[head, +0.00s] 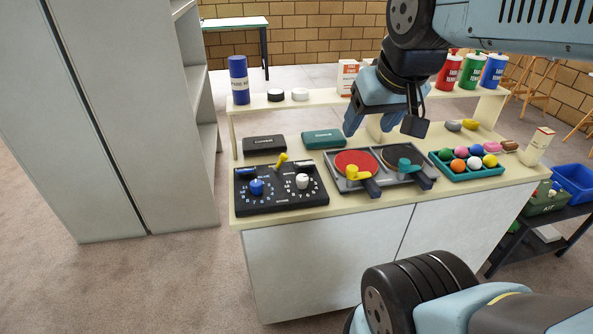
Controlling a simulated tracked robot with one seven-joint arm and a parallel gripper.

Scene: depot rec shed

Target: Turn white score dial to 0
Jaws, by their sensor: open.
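The score board (281,203) is a black panel at the front left of the counter, with printed numbers around two dials. The white score dial (302,181) is on its right half. The blue dial (256,187) is on its left half. Which number the white dial points to is too small to tell. My gripper (370,128) is open and empty, above the middle of the counter. It is up and to the right of the white dial, apart from it, over the area behind the paddles.
A grey tray with a red paddle (355,162) and a black paddle (397,157) lies right of the board. A teal tray (480,174) holds several balls. Black (264,144) and teal (323,139) cases lie behind. A tall cabinet (110,120) stands left.

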